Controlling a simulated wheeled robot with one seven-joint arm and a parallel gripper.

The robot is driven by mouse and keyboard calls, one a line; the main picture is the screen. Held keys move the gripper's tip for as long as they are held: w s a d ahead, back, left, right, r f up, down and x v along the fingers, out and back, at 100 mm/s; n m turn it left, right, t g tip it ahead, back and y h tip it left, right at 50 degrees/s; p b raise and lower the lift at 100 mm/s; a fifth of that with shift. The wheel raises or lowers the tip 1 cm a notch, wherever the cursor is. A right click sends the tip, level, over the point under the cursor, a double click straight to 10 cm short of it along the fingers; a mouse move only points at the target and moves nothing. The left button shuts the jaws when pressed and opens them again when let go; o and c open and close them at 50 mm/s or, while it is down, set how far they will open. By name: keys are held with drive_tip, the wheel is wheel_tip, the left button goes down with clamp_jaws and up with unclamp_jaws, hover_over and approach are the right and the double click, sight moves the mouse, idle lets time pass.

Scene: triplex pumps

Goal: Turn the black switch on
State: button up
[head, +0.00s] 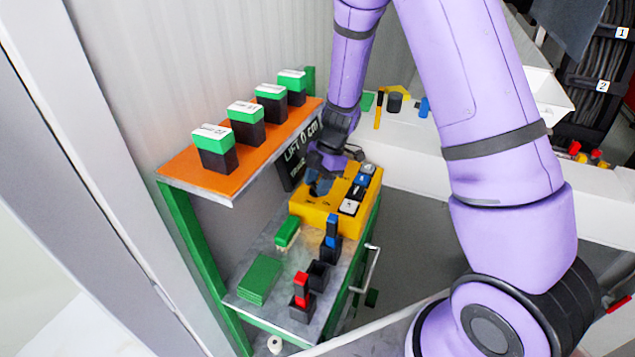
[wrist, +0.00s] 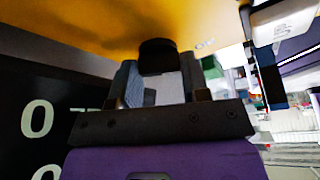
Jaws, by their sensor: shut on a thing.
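A yellow control box (head: 315,212) stands on the lower grey shelf, with a row of white, black and blue rocker-like parts along its right side. My gripper (head: 320,184) is at the left part of its top face. In the wrist view, the yellow face (wrist: 100,20) fills the top, and a round black switch (wrist: 158,52) projects from it. My gripper (wrist: 165,82) has its fingers on either side of this switch and is shut on it. In the head view the switch is hidden behind my gripper, and its on or off position cannot be told.
A black sign (head: 292,163) with white letters stands close left of my gripper. An orange shelf (head: 185,172) holds several green-and-black blocks. Red (head: 301,290) and blue (head: 332,232) handled parts and green blocks (head: 260,280) sit in front of the box.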

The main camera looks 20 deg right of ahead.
drive_tip(key=o, duration=0.9)
drive_tip(key=m+t, duration=0.2)
drive_tip(key=m, duration=0.3)
drive_tip(key=m+t, duration=0.1)
drive_tip(key=m, duration=0.2)
drive_tip(key=m+t, duration=0.1)
drive_tip(key=m, duration=0.2)
drive_tip(key=shift+s+m+h, duration=0.15)
drive_tip(key=shift+m+h, duration=0.15)
drive_tip(key=shift+h, duration=0.1)
drive_tip(key=shift+m, duration=0.3)
